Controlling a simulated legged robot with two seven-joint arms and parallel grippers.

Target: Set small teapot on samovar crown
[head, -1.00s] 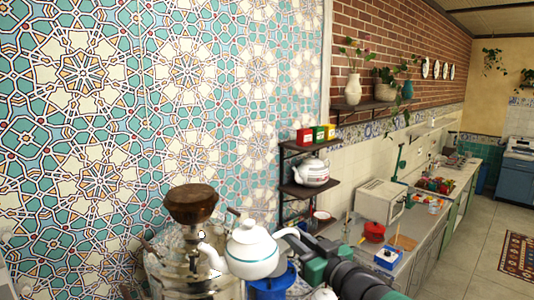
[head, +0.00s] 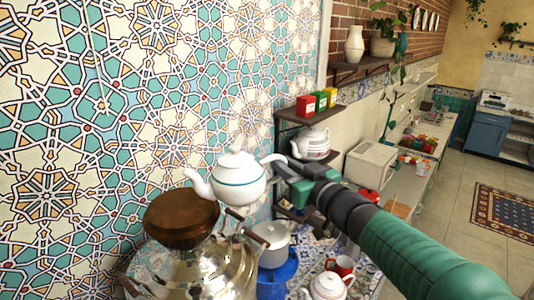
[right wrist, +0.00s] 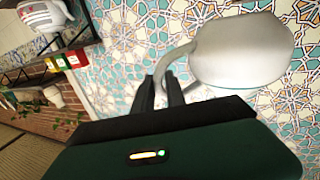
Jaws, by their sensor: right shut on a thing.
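The small white teapot (head: 238,182) with a teal band is held upright in the air. My right gripper (head: 274,167) is shut on its handle at the right side. In the right wrist view the two dark fingers (right wrist: 161,93) close on the curved handle (right wrist: 172,58), with the teapot's pale body (right wrist: 240,48) at upper right. The samovar (head: 200,272) stands below at lower left, with the brown crown (head: 181,220) on top. The teapot appears above and to the right of the crown, its spout over the crown's right rim. My left gripper is not in view.
A silver pot (head: 272,243) on a blue stand (head: 277,278) is right of the samovar. Another white teapot (head: 327,287) and a red cup (head: 341,266) are at the bottom. A wall shelf (head: 290,141) holds a striped teapot (head: 310,143) behind my right arm.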

